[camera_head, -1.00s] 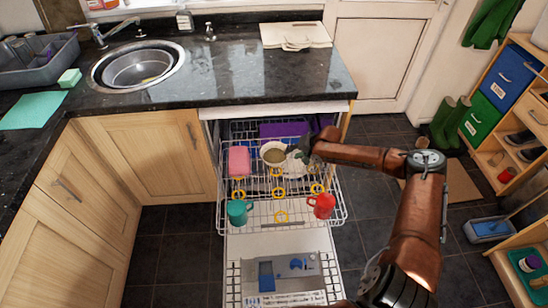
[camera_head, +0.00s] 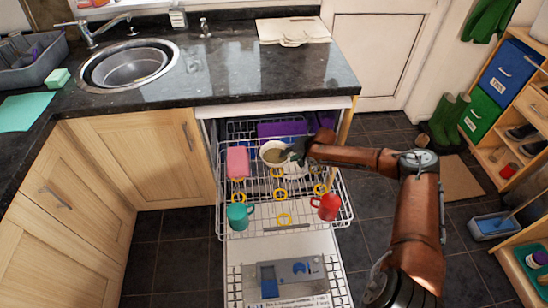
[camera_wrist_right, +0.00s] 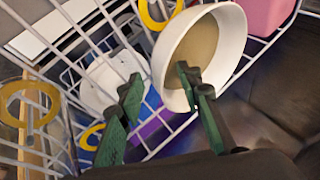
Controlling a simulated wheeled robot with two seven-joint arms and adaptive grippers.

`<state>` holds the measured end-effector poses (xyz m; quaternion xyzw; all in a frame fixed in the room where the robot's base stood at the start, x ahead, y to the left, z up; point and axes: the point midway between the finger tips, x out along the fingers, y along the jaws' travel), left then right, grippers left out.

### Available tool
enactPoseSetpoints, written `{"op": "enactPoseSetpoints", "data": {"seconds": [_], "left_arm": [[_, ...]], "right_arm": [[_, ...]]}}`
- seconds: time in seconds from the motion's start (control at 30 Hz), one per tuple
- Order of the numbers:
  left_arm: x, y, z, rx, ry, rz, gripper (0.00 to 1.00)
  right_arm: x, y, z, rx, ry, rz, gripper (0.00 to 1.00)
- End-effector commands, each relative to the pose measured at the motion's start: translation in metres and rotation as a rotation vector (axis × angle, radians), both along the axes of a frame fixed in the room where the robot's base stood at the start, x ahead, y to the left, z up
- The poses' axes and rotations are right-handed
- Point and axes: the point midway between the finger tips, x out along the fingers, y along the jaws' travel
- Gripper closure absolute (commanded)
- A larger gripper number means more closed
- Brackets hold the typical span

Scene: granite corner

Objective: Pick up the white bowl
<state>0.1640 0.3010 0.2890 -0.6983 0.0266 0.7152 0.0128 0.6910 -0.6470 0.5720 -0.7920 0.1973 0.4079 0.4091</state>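The white bowl (camera_head: 273,151) sits tilted in the pulled-out upper dishwasher rack (camera_head: 262,218), between a pink item and a white plate. Its inside looks brownish. My right gripper (camera_head: 298,151) is at the bowl's right side. In the right wrist view the white bowl (camera_wrist_right: 203,45) is close, and my right gripper (camera_wrist_right: 156,86) is open. One green finger overlaps the bowl's inside and the other is outside its rim, with a gap between them. I cannot tell whether either finger touches the bowl. My left gripper is out of view.
A pink item (camera_head: 237,162) stands left of the bowl and a white plate (camera_wrist_right: 112,78) beside it. A teal mug (camera_head: 239,215) and a red mug (camera_head: 327,206) stand nearer in the rack. The granite worktop (camera_head: 240,75) is above and behind. The worktop's middle is clear.

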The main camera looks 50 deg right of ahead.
Motion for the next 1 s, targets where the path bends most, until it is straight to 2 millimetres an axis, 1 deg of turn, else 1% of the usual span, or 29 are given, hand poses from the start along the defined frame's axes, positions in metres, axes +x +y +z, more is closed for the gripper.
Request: {"op": "enactPoseSetpoints", "data": {"seconds": [0.27,0.37,0.77,1.0], "left_arm": [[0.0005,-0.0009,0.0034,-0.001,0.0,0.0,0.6],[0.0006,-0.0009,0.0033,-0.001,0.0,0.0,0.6],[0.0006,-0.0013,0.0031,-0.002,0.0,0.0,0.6],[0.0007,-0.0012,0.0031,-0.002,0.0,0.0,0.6]], "right_arm": [[0.001,0.0002,-0.0005,0.0,-0.001,0.001,0.67],[0.0011,0.0002,-0.0006,0.0,-0.001,0.001,0.73],[0.0007,0.0001,-0.0008,0.0,0.0,0.0,1.0],[0.0005,-0.0002,-0.001,0.0,0.001,0.0,1.0]]}}
